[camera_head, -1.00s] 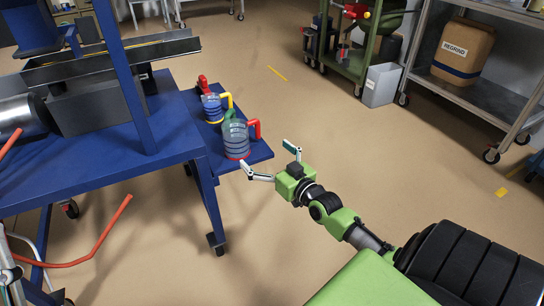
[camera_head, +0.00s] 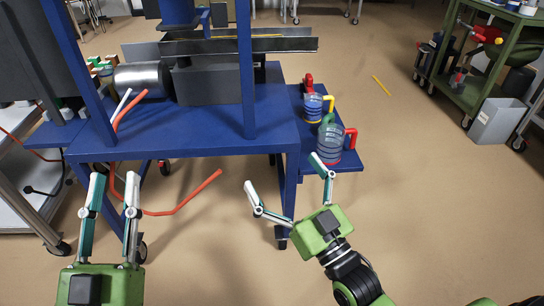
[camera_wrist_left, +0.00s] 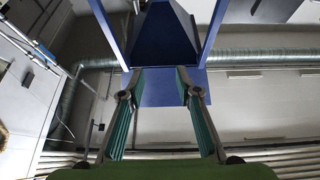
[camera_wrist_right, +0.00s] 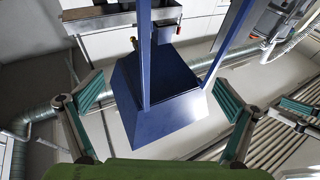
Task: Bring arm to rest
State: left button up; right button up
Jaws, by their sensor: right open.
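My right gripper (camera_head: 290,190) is open and empty in the head view. It is in front of the blue table's right leg, near the side shelf, with its fingers spread wide; they also frame the right wrist view (camera_wrist_right: 165,95). My left gripper (camera_head: 114,190) is at the lower left of the head view, pointing forward. Its two fingers are apart with nothing between them, as the left wrist view (camera_wrist_left: 158,90) also shows. Both grippers are clear of the blue table (camera_head: 190,135) in the picture, though the exact gap is hard to tell.
Orange bent rods (camera_head: 185,200) stick out by the table. A green cart (camera_head: 475,90) and a grey bin (camera_head: 495,122) stand right. Open floor lies between.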

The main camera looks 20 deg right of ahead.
jog(key=s+a+r+t+y, duration=0.1)
jog(key=s+a+r, duration=0.3)
jog(key=r, duration=0.4)
jog(key=shift+s+a+r+t, duration=0.15)
jog(key=shift+s+r+t, duration=0.15)
jog(key=shift+r+t, duration=0.1)
